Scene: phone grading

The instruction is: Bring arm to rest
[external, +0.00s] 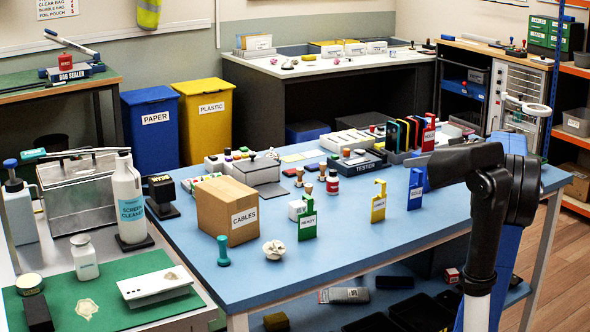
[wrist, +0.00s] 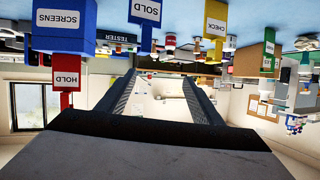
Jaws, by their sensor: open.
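My gripper (wrist: 158,80) shows in the wrist view as two dark ribbed fingers set wide apart, with nothing between them. The wrist view is upside down, so the blue table is at its top. In the external view my dark arm stands at the right side of the blue table (external: 330,262), and its end points left above the tabletop. The fingers are hard to make out there. Sign stands on the table include the green READY (external: 307,222), the yellow CHECK (external: 378,205), the blue SOLD (external: 415,194) and the red HOLD (external: 429,138). The gripper touches none of them.
A cardboard CABLES box (external: 226,212), a white crumpled lump (external: 274,250) and a teal stamp-like piece (external: 223,250) stand on the left of the table. A TESTER box (external: 357,165) stands at the back. The front middle of the tabletop is clear. Blue SCREENS box (wrist: 66,22) appears near the gripper.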

